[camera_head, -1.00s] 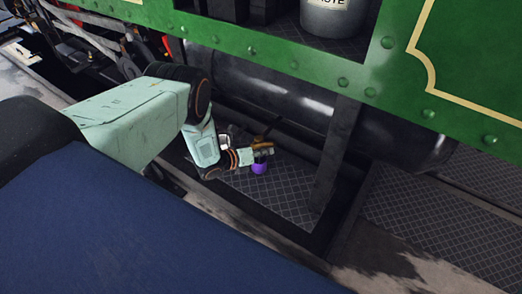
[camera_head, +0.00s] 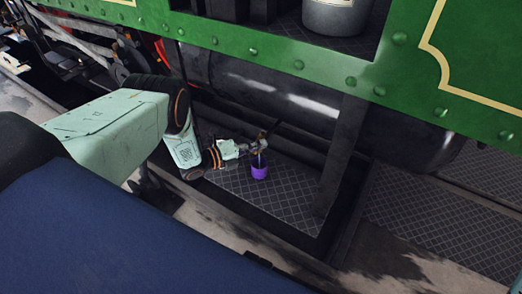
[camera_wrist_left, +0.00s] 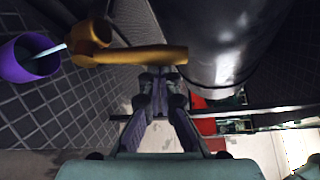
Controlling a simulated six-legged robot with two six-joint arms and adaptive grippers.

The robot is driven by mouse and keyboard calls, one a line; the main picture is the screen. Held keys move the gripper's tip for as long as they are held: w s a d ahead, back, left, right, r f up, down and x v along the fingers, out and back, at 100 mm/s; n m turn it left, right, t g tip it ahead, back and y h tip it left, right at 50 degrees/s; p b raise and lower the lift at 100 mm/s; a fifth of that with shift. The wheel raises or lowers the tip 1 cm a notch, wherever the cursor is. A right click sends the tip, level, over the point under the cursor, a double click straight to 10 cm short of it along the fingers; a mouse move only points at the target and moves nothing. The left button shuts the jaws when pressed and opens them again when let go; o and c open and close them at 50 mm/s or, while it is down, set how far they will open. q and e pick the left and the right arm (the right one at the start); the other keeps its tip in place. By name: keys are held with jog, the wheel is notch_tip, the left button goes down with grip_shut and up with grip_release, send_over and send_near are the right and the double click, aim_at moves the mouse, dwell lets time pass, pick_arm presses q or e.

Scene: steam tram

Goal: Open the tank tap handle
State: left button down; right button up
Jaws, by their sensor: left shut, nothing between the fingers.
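The brass-orange tap (camera_wrist_left: 90,38) shows in the left wrist view, its handle (camera_wrist_left: 140,55) pointing right, just beyond my fingertips. A pale stream runs from the tap's spout into a purple cup (camera_wrist_left: 45,65). In the head view the tap (camera_head: 262,138) is small, above the purple cup (camera_head: 260,173), which stands on the tread plate. My left gripper (camera_head: 250,147) is beside the tap; its fingers (camera_wrist_left: 160,82) are shut and empty in the wrist view. I cannot tell whether they touch the handle. The right gripper is out of view.
A dark cylindrical tank (camera_head: 310,95) lies behind the tap, below the green tram side (camera_head: 290,62). A dark upright post (camera_head: 343,150) stands to the right of the cup. Bare tread plate (camera_head: 290,200) lies in front and to the right of the cup.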

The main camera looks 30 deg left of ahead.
pick_arm(q)
jog(key=shift+a+r, duration=0.3)
jog(key=shift+a, duration=0.45)
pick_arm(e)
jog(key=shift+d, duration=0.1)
pick_arm(q)
jog(key=shift+w+a, duration=0.1)
jog(key=shift+a, duration=0.15)
